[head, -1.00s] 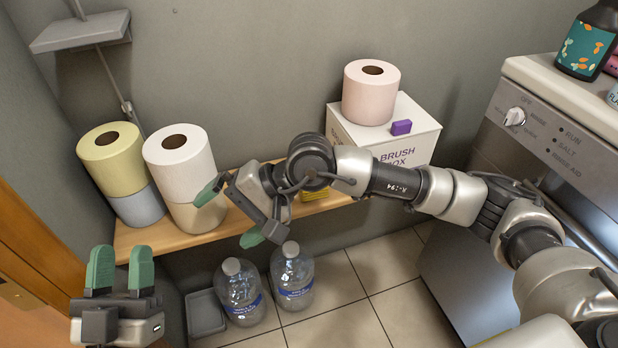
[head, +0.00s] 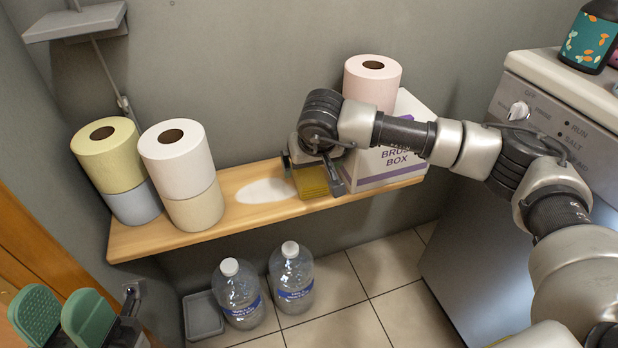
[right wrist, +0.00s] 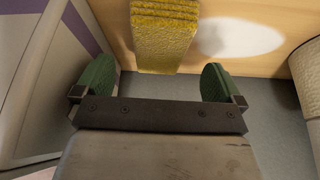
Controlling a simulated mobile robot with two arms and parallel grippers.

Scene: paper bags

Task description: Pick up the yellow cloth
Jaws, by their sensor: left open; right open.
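The yellow cloth (head: 313,183) is folded and lies on the wooden shelf, left of the brush box. My right gripper (head: 311,170) is open over it, partly hiding its back. In the right wrist view the folded cloth (right wrist: 163,38) shows stacked layers just beyond the open green fingertips (right wrist: 157,82), lined up with the gap between them. It is not gripped. My left gripper (head: 62,316) is open and empty at the lower left, far from the cloth.
A white box (head: 390,165) with a pink roll (head: 371,87) on it stands close right of my right gripper. Stacked rolls (head: 180,165) stand on the left of the wooden shelf (head: 180,238). A white oval patch (head: 265,191) lies between. Two bottles (head: 292,275) are on the floor.

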